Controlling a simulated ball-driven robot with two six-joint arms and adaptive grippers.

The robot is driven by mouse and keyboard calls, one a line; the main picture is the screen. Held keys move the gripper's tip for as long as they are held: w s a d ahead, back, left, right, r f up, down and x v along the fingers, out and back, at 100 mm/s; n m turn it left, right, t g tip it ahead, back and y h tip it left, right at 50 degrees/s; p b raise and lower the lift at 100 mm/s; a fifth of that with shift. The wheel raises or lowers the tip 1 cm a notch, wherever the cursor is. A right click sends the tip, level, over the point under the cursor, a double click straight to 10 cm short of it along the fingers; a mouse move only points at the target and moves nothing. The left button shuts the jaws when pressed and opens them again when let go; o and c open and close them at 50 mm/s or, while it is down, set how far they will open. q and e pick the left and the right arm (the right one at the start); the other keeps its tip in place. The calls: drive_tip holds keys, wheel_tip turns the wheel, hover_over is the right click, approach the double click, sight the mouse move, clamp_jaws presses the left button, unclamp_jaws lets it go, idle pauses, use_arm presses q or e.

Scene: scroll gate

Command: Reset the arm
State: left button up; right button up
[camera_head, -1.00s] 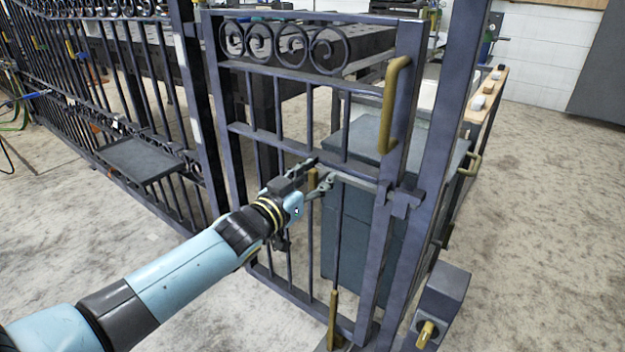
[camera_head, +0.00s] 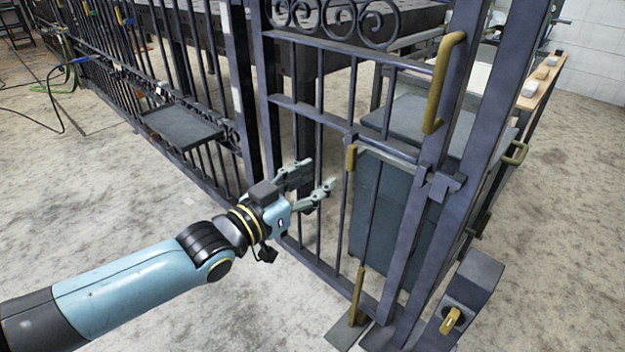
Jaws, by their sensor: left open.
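My left arm comes in from the lower left, its forearm light blue with black joints. My left gripper (camera_head: 318,176) is open and empty, with its two fingers apart in front of the lower bars of the dark metal gate (camera_head: 316,112). A small brass handle (camera_head: 351,158) on the gate's bolt stands to the right of the fingertips, apart from them in the picture. My right gripper is not in view.
A large brass pull handle (camera_head: 443,82) is on the gate's right side. A brass drop rod (camera_head: 357,296) stands at the gate's foot. A small shelf (camera_head: 182,126) sticks out from the fence at left. A post box with a brass knob (camera_head: 451,320) stands at lower right.

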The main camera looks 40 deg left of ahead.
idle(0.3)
use_arm(q)
drive_tip(key=s+f+g+y+p, duration=0.1)
drive_tip(key=s+f+g, duration=0.2)
drive_tip(key=s+f, duration=0.35)
drive_tip(key=s+a+f+n+g+p, duration=0.15)
drive_tip(key=s+f, duration=0.25)
drive_tip(key=f, duration=0.6)
drive_tip(key=s+f+g+y+p, duration=0.1)
drive_tip(key=s+f+g, duration=0.4)
drive_tip(key=f, duration=0.4)
drive_tip(key=s+f+g, duration=0.2)
drive_tip(key=s+f, duration=0.2)
drive_tip(key=s, duration=0.6)
drive_tip(key=s+d+f+g, duration=0.1)
drive_tip(key=s+f+g, duration=0.2)
drive_tip(key=s, duration=0.7)
drive_tip(key=s+f+m+g, duration=0.1)
drive_tip(key=s+f+g, duration=0.2)
drive_tip(key=s, duration=0.7)
wheel_tip(320, 180, down, 2)
drive_tip(key=shift+s+d+f+y+p, duration=0.25)
drive_tip(key=shift+d+y+p, duration=0.05)
